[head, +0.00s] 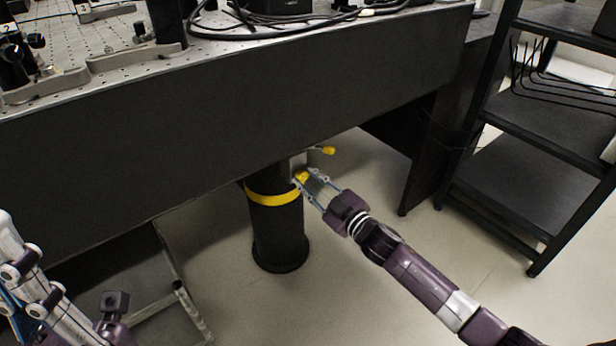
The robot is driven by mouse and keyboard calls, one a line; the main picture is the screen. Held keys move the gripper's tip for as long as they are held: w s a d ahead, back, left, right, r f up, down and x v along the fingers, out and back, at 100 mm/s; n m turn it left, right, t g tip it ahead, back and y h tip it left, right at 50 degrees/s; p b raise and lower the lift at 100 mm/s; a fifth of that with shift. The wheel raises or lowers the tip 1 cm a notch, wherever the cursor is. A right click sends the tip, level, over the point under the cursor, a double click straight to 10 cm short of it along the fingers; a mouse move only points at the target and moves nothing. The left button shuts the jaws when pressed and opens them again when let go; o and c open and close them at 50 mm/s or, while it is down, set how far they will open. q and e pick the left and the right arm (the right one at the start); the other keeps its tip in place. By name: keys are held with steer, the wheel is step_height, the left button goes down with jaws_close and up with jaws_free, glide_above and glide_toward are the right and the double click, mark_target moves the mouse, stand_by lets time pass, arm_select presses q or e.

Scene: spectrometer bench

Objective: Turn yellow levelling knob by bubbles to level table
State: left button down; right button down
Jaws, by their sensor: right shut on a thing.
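A yellow levelling knob (301,176) shows at the top of the black support leg (276,232), just under the table's edge. My right gripper (305,179) reaches in from the lower right, and its fingers are shut on this knob, partly covering it. A second yellow piece (328,150), like a small handle, sticks out to the right just above. The table (240,105) has a dark side panel and a perforated top. I cannot make out any bubble level on it. Part of my left arm shows at the lower left; its finger state is unclear.
The black leg has a yellow band (272,195) and stands on the pale floor. A black shelf rack (540,130) stands at the right. A metal frame (180,290) is at the lower left. Optics and cables (290,22) lie on the table.

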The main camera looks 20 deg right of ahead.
steer(key=shift+n, duration=0.3)
steer(key=c, duration=1.6)
jaws_free()
steer(key=v, duration=1.2)
